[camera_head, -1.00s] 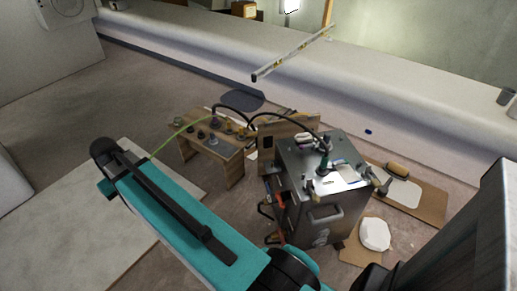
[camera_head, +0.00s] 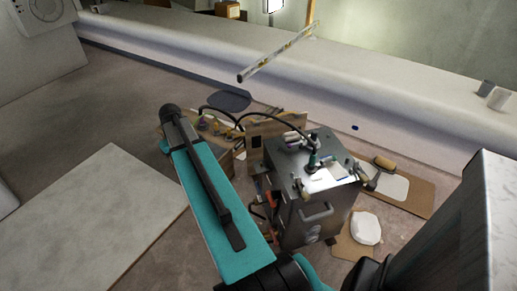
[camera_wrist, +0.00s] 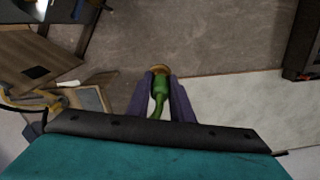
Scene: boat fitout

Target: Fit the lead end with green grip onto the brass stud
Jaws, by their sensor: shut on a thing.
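In the wrist view my gripper (camera_wrist: 160,92) is shut on the green grip (camera_wrist: 161,84) of the lead end. A brass-coloured ring end (camera_wrist: 159,70) sticks out past the fingertips, and the green lead trails back between the fingers. In the head view my arm covers the left part of a low wooden bench (camera_head: 239,157), and the gripper itself is hidden. Small yellowish and grey fittings (camera_head: 203,124) show on the bench top beside my arm. I cannot tell which of them is the brass stud. In the wrist view the ring end is over bare floor.
A metal cabinet (camera_head: 292,208) with tools on top stands right of the bench. A black cable (camera_head: 268,114) arcs between them. Cardboard with a white item (camera_head: 365,228) lies right of the cabinet. A pale floor panel (camera_head: 95,215) lies left. A long white ledge (camera_head: 330,110) runs behind.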

